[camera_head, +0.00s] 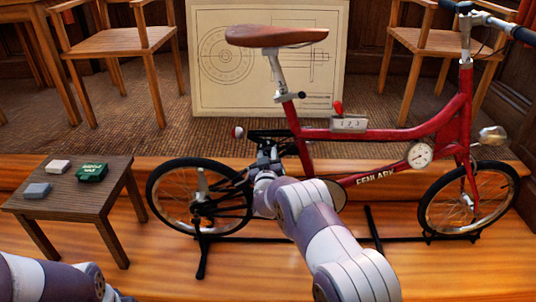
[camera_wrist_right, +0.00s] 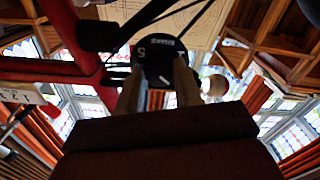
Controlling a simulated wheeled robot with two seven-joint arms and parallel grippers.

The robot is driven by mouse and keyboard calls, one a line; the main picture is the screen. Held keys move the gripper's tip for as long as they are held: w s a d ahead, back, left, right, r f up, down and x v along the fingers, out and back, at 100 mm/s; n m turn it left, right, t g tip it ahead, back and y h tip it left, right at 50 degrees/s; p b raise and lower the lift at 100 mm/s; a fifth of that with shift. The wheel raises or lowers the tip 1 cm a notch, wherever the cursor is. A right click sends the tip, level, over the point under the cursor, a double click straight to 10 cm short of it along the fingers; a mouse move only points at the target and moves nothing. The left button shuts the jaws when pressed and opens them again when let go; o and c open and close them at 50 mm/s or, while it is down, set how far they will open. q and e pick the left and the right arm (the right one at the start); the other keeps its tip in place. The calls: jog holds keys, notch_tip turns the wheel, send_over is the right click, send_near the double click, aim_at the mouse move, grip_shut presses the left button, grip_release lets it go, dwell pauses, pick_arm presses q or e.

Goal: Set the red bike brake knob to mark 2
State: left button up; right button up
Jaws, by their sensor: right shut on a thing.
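The red bike (camera_head: 372,133) stands side-on, its rear wheel to the left. My right gripper (camera_head: 268,155) is at the dark mechanism under the saddle, above the rear wheel; its fingertips are hard to make out there. In the right wrist view, my right gripper (camera_wrist_right: 158,85) has its two pale fingers on a dark round knob (camera_wrist_right: 158,58).
A box marked 1 2 3 (camera_head: 348,125) with a red lever (camera_head: 338,107) sits on the frame's upper tube. A round dial (camera_head: 420,155) hangs near the front. A small table (camera_head: 75,205) with several small items stands left. A drawing board (camera_head: 225,100) and chairs are behind.

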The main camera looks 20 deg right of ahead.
jog(key=shift+f+n, duration=0.15)
jog(key=shift+n, duration=0.65)
jog(key=o, duration=1)
jog(key=shift+o, duration=0.2)
jog(key=shift+s+a+p, duration=0.1)
jog(key=shift+s+p, duration=0.15)
jog(key=shift+p, duration=0.1)
jog(key=p+v, duration=0.2)
jog(key=v, duration=1)
jog(key=shift+p, duration=0.3)
